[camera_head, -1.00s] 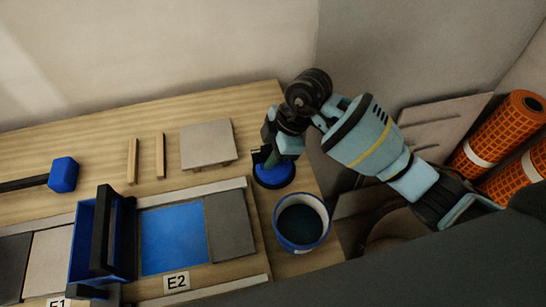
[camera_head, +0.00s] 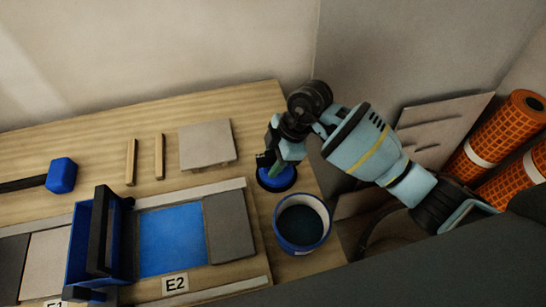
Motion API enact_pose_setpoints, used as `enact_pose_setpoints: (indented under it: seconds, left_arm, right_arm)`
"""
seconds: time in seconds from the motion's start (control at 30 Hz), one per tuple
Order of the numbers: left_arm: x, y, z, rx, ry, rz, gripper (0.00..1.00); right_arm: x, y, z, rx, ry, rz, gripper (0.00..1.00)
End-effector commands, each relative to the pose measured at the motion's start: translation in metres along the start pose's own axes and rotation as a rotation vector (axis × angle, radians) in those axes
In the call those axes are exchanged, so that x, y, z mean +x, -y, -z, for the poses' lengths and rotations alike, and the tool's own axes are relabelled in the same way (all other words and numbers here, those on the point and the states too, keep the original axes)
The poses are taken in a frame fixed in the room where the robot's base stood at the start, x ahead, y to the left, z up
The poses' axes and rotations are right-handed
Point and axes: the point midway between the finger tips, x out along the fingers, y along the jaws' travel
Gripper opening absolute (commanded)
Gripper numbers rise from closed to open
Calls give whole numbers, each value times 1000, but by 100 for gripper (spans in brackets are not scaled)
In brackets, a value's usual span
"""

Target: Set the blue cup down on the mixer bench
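The blue cup (camera_head: 278,183) is a round blue disc with a dark upper part, at the right end of the wooden mixer bench (camera_head: 95,128). My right gripper (camera_head: 272,163) is directly above it and appears shut on its top. The fingers hide most of the grip. The cup looks level and very close to the bench top; I cannot tell if its underside touches. My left gripper is not in view.
A blue-rimmed bucket (camera_head: 302,222) stands just in front of the cup. A grey tile (camera_head: 207,146) and two wooden strips lie to the left, with a blue-headed mallet (camera_head: 62,175) farther left. Orange rolls (camera_head: 503,133) stand at the right.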

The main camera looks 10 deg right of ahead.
Motion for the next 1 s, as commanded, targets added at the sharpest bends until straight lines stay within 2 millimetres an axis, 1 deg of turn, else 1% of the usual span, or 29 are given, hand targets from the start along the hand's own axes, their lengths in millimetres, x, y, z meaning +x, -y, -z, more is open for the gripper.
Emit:
enact_pose_setpoints:
  seconds: [0.27,0.37,0.47,0.8,0.9,1.0]
  left_arm:
    - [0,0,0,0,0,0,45]
    - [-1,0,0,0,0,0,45]
    - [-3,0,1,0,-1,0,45]
    - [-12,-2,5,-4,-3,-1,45]
    - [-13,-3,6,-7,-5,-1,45]
    - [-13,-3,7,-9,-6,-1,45]
  right_arm:
    - [0,0,0,0,0,0,42]
    - [-6,0,1,0,0,-2,42]
    - [-19,-1,0,0,1,-4,42]
    - [-85,-1,1,-1,1,-4,42]
    - [-101,-1,1,0,0,-3,42]
    - [-112,-1,1,0,0,-3,42]
